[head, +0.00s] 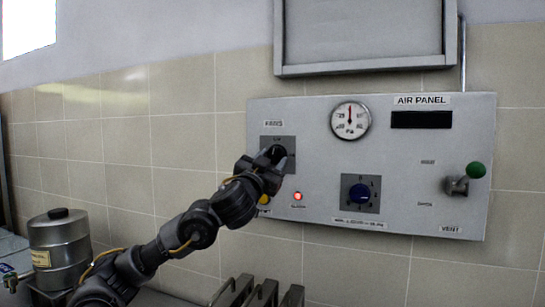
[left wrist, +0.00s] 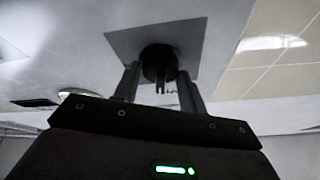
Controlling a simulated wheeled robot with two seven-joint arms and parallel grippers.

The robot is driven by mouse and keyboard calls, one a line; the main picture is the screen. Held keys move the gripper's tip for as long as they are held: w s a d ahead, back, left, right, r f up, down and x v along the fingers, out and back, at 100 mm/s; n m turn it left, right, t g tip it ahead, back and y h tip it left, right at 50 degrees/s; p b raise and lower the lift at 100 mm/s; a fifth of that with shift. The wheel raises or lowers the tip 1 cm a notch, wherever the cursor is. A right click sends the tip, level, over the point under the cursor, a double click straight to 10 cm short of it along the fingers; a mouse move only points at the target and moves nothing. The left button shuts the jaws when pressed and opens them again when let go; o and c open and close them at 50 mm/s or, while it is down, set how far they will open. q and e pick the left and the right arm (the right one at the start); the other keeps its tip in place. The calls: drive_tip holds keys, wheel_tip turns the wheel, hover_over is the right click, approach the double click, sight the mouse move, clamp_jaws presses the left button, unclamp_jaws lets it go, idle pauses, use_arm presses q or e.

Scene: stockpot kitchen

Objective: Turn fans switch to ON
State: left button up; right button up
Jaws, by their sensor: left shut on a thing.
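The fans switch is a black rotary knob (head: 275,153) on a dark square plate (head: 288,143) below the FANS label (head: 301,123), at the upper left of the grey air panel (head: 400,110). My left gripper (head: 277,162) reaches it from the lower left and covers much of it in the head view. In the left wrist view the knob (left wrist: 158,60) sits between the two fingers of my left gripper (left wrist: 159,85), which is shut on it. The knob's pointer and the plate's markings are too unclear to read. My right gripper is not in view.
A yellow part (head: 264,199) shows beside my wrist. A metal pot (head: 60,250) stands at lower left.

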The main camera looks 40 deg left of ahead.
use_arm(q)
drive_tip(key=m+h+p, duration=0.1)
drive_tip(key=m+h, duration=0.1)
drive_tip(key=m, duration=0.1)
drive_tip(key=m+p, duration=0.1)
drive_tip(key=m, duration=0.1)
drive_tip(key=shift+a+r+h+p, duration=0.25)
drive_tip(key=shift+r+h+p, duration=0.05)
drive_tip(key=shift+h+p, duration=0.1)
drive_tip(key=m+h+p, duration=0.1)
drive_tip(key=m, duration=0.2)
drive_tip(key=m+g+h+p, duration=0.1)
drive_tip(key=m+p, duration=0.1)
drive_tip(key=m, duration=0.1)
drive_tip(key=shift+s+a+r, duration=0.1)
drive_tip(key=shift+r, duration=0.05)
drive_tip(key=m+p, duration=0.2)
drive_tip(key=m, duration=0.1)
drive_tip(key=m+g+h+p, duration=0.1)
drive_tip(key=m+p, duration=0.1)
drive_tip(key=shift+a+r+m+g+h, duration=0.1)
drive_tip(key=shift+r+m+g+h, duration=0.05)
drive_tip(key=shift+m+g+h, duration=0.2)
drive_tip(key=shift+m+g+p, duration=0.45)
drive_tip(key=shift+m+p, duration=0.6)
drive_tip(key=shift+m, duration=0.3)
drive_tip(key=o, duration=1)
drive_tip(key=shift+c, duration=0.2)
drive_tip(key=shift+s, duration=0.1)
